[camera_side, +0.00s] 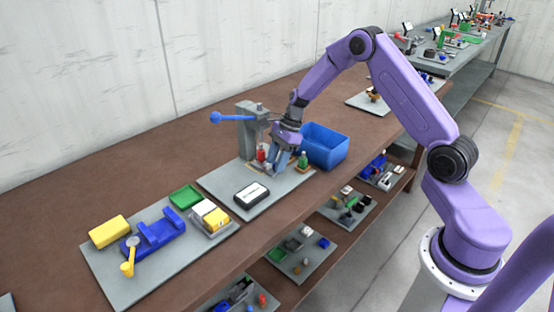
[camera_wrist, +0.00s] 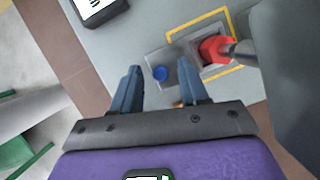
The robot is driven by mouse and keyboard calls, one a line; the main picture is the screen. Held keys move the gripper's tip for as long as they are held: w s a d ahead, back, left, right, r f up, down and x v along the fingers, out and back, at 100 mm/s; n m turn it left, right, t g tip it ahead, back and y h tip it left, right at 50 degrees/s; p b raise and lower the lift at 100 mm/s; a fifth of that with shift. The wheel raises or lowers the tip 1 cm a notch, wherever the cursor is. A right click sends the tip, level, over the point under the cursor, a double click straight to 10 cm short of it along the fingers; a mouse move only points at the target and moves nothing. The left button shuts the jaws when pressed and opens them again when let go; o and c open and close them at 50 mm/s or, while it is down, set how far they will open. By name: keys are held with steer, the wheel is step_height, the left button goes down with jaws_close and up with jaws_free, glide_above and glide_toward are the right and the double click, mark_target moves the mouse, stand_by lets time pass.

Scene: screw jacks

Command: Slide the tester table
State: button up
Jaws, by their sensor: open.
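The tester (camera_side: 248,130) is a grey press with a blue lever on the grey board. Its sliding table (camera_wrist: 158,56) shows in the wrist view as a grey plate, partly inside a yellow outline. A blue round knob (camera_wrist: 160,73) sits on its near end. A red screw jack (camera_wrist: 214,48) stands at the table beneath the tester's dark spindle; it also shows in the side view (camera_side: 261,153). My gripper (camera_wrist: 158,68) is open, its blue fingers either side of the knob in the picture. I cannot tell whether they touch it. In the side view my gripper (camera_side: 280,163) is right of the jack.
A blue bin (camera_side: 325,146) stands right behind my gripper, with a small green item (camera_side: 302,160) close by. A black-framed display (camera_side: 251,195) lies in front. A second board holds a blue fixture (camera_side: 153,238) and a yellow block (camera_side: 109,231). Bare bench lies behind the boards.

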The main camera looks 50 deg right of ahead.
jaws_close()
steer(key=shift+s, duration=4)
jaws_free()
steer(key=shift+r, duration=0.1)
steer(key=v, duration=1.7)
steer(key=shift+r, duration=0.1)
